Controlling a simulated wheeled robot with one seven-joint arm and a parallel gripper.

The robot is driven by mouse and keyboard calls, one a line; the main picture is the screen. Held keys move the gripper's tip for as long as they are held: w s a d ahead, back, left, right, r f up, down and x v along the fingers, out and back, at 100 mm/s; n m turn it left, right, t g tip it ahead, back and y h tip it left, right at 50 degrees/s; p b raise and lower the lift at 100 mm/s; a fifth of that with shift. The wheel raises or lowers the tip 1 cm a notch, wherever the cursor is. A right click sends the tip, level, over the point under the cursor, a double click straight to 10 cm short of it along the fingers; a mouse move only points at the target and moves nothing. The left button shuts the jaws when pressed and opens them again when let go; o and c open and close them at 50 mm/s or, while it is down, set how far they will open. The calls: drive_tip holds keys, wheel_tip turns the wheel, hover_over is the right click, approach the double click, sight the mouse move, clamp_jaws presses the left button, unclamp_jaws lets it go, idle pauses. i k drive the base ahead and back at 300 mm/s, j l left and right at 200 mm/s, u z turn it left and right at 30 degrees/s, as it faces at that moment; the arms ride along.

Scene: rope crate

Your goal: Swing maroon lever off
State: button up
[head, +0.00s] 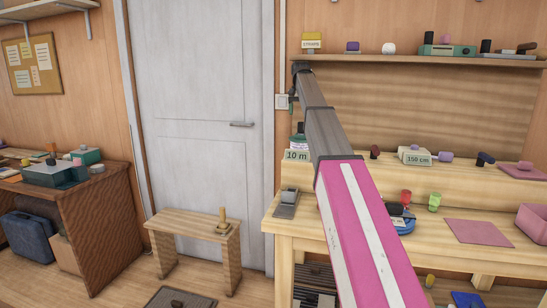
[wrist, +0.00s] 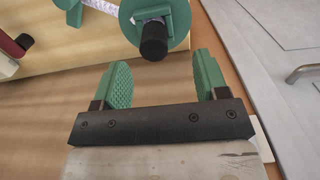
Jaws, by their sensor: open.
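A small maroon piece (head: 375,151), which looks like the maroon lever, stands on the raised ledge above the bench in the head view, right of my arm. In the wrist view a maroon part (wrist: 10,45) with a black end shows at the left edge, partly cut off. My gripper (wrist: 160,68) is open and empty, with its green fingers apart. It points toward a green spool (wrist: 182,20) with pale rope and a black knob, apart from the maroon part. In the head view my arm hides part of the ledge, and the fingertips are not clear.
A "10 m" label (head: 297,155) sits by the spool. A "150 cm" block (head: 418,158) stands right of the maroon piece. A shelf (head: 400,60) with several items hangs above. The door (head: 200,100) is left; a low stool (head: 190,222) stands before it.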

sight(375, 152)
drive_tip(key=k+j, duration=0.1)
drive_tip(key=j, duration=0.2)
drive_tip(key=k+j, duration=0.1)
drive_tip(key=j, duration=0.25)
drive_tip(key=k+j, duration=0.1)
drive_tip(key=j, duration=0.2)
drive_tip(key=k+j, duration=0.1)
drive_tip(key=j, duration=0.25)
